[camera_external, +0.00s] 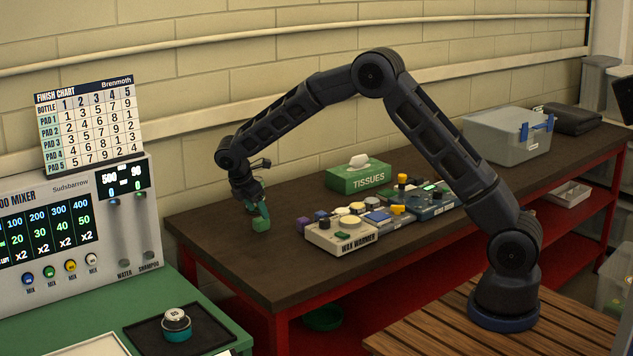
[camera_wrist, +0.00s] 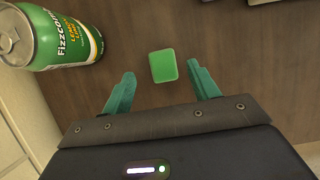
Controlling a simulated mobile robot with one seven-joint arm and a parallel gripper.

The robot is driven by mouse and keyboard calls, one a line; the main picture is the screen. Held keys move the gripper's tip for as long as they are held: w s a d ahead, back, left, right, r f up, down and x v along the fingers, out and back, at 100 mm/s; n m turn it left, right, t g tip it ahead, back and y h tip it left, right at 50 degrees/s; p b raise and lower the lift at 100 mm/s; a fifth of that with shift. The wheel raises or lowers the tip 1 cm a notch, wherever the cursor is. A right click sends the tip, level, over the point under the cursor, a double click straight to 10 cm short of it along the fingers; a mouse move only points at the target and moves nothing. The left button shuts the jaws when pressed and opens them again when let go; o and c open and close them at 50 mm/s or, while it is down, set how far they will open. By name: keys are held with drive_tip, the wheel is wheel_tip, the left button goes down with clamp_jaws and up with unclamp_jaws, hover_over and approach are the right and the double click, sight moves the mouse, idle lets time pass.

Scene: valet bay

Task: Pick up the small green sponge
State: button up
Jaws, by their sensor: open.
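The small green sponge (camera_wrist: 163,66) lies flat on the dark brown bench top in the wrist view. My gripper (camera_wrist: 161,72) is open, with one teal finger on each side of the sponge in that view. Neither finger visibly touches it, and the height gap is hard to judge. In the external view my gripper (camera_external: 254,206) points down over the left part of the bench. A green shape (camera_external: 261,222) shows at the fingers there; I cannot tell whether it is the sponge or the can.
A green drink can (camera_wrist: 68,42) is close to the left finger. The wax warmer (camera_external: 341,238), several small items and a green tissue box (camera_external: 358,178) stand to the right on the bench (camera_external: 225,243). A grey bin (camera_external: 507,135) stands farther right.

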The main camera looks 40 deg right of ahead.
sight(263, 217)
drive_tip(key=x, duration=0.4)
drive_tip(key=shift+s+a+f, duration=0.1)
drive_tip(key=shift+s+f, duration=0.05)
drive_tip(key=shift+f, duration=0.2)
drive_tip(key=c, duration=1)
drive_tip(key=shift+c, duration=0.3)
